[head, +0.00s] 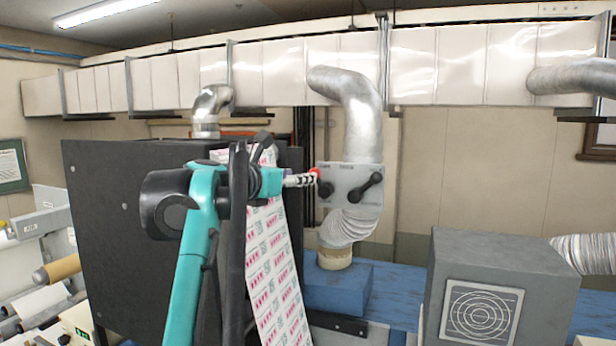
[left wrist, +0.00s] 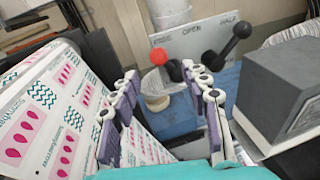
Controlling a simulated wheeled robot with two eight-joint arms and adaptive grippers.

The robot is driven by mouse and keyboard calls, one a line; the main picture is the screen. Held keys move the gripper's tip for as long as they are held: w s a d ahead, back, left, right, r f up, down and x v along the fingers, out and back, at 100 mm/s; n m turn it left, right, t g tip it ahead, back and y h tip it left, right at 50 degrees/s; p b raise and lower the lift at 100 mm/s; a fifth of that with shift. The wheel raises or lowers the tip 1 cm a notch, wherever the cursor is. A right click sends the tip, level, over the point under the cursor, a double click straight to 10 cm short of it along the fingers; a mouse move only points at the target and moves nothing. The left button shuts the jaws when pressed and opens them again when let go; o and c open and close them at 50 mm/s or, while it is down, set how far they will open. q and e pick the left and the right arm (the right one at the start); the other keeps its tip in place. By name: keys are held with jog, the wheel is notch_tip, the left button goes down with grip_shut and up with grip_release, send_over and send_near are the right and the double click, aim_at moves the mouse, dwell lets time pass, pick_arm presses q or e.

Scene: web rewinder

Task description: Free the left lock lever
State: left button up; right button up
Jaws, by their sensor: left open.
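A pale plate (head: 352,169) with two levers hangs in front of a silver duct; in the left wrist view the plate (left wrist: 196,42) carries the words OPEN and HALF. The left lock lever (left wrist: 158,57) has a red knob and a short black part. The right lever (left wrist: 225,45) is black with a round knob and slants up to the right. My left gripper (head: 310,178) is at the plate's left edge, its tips overlapping the red knob in the head view. In the wrist view its two fingers (left wrist: 160,73) are apart, with the red knob between and beyond them. Contact cannot be told.
A printed web (head: 272,265) hangs close to my left arm, beside a large dark cabinet (head: 120,220). A grey box (head: 500,285) with a round grille stands at the right. A blue block (head: 338,288) lies under the duct (head: 350,110).

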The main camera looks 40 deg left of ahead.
pick_arm(q)
jog(key=shift+s+d+r, duration=0.15)
jog(key=shift+s, duration=1.3)
